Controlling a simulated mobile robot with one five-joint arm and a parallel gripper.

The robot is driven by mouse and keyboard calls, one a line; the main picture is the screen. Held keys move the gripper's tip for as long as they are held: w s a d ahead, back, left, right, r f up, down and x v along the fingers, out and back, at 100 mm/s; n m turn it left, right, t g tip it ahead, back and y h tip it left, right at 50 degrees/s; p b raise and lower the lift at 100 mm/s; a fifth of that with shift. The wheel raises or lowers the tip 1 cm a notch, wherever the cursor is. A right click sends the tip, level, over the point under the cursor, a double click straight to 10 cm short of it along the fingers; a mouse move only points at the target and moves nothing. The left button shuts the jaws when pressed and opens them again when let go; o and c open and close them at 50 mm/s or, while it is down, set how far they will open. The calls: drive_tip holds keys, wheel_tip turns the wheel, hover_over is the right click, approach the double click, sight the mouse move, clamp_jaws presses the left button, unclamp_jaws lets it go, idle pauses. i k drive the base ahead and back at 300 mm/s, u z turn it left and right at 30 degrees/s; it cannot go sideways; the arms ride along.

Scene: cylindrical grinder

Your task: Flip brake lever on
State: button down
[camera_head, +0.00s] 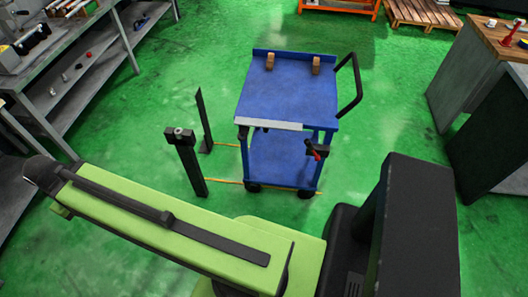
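A blue two-shelf cart (285,85) stands on the green floor near the middle of the view. A small black fitting with a red part (318,152) sits at the cart's near right corner, below the top shelf. It looks like the brake lever, but it is too small to tell which way it is set. My green arm crosses the lower left of the view, apart from the cart. My gripper is not visible.
Two black posts (187,160) (204,120) stand left of the cart, with thin yellow bars near the floor. A black handle (350,85) sticks out at the cart's right. Grey shelves (90,75) are at left, workbenches (470,75) at right. Floor around the cart is mostly clear.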

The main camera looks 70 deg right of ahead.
sight(307, 141)
drive_tip(key=u, duration=0.15)
drive_tip(key=k, duration=1.15)
drive_tip(key=z, duration=0.6)
drive_tip(key=i, duration=1)
drive_tip(key=u, duration=0.15)
